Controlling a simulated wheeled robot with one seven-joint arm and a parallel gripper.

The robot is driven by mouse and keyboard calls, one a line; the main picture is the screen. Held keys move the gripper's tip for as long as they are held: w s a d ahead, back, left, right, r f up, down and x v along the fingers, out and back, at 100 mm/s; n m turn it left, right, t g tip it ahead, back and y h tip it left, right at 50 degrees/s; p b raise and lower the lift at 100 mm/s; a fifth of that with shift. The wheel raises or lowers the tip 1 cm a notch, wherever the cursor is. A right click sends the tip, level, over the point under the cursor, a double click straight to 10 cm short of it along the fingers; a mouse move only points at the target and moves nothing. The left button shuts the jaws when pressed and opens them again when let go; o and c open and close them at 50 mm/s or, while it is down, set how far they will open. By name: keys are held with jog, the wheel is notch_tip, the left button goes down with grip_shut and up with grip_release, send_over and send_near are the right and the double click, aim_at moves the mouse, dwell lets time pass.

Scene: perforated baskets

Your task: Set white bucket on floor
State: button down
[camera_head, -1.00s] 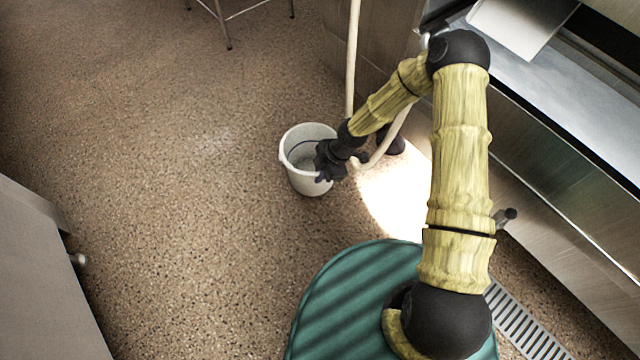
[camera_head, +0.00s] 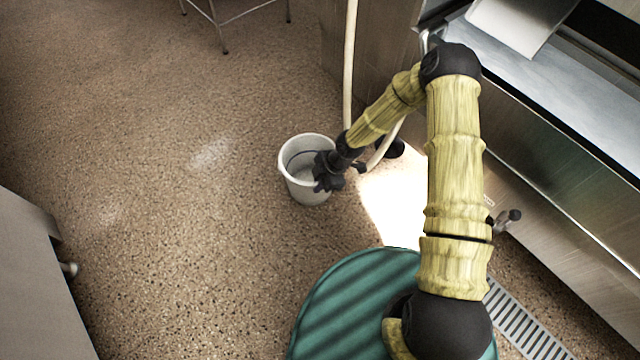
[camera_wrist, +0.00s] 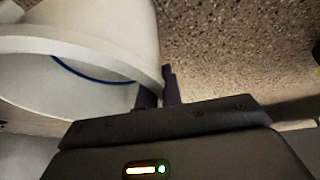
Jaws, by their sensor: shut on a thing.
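The white bucket (camera_head: 309,191) is near the middle of the head view, its open top facing up and a dark line curving inside it. My gripper (camera_head: 328,184) is at the bucket's right side and shut on its rim. In the wrist view the bucket (camera_wrist: 110,20) fills the upper left, with a blue line inside. There the two fingers of my gripper (camera_wrist: 158,90) pinch the rim, one inside and one outside. I cannot tell whether the bucket's base touches the floor (camera_head: 180,230).
A pale hose (camera_head: 349,70) hangs behind the bucket near the steel counter (camera_head: 560,160) on the right. A metal-legged stand (camera_head: 222,30) is at the top, and a grey cabinet (camera_head: 35,280) is at lower left. The speckled floor left of the bucket is clear.

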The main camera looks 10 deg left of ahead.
jog(key=c, duration=1.6)
grip_release()
jog(key=shift+f, duration=0.1)
jog(key=shift+o, duration=0.2)
jog(key=p+v, duration=0.6)
jog(key=v, duration=0.6)
jog(key=shift+p, duration=0.35)
jog(key=s+d+r+m+t+h, duration=0.1)
jog(key=s+d+r+m, duration=0.2)
jog(key=d+r+m, duration=0.3)
jog(key=s+d+r+m+t+h, duration=0.1)
jog(key=s+d+r+m+h, duration=0.1)
jog(key=s+d+r+m, duration=0.2)
jog(key=s+d+r+m+t+h, duration=0.1)
jog(key=s+d+r+m, duration=0.2)
jog(key=d+r+m, duration=0.6)
notch_tip(320, 180, up, 9)
jog(key=m, duration=0.4)
jog(key=shift+s+d+f+m+t, duration=0.2)
jog(key=shift+s+m+t, duration=0.1)
jog(key=shift+s+t, duration=0.1)
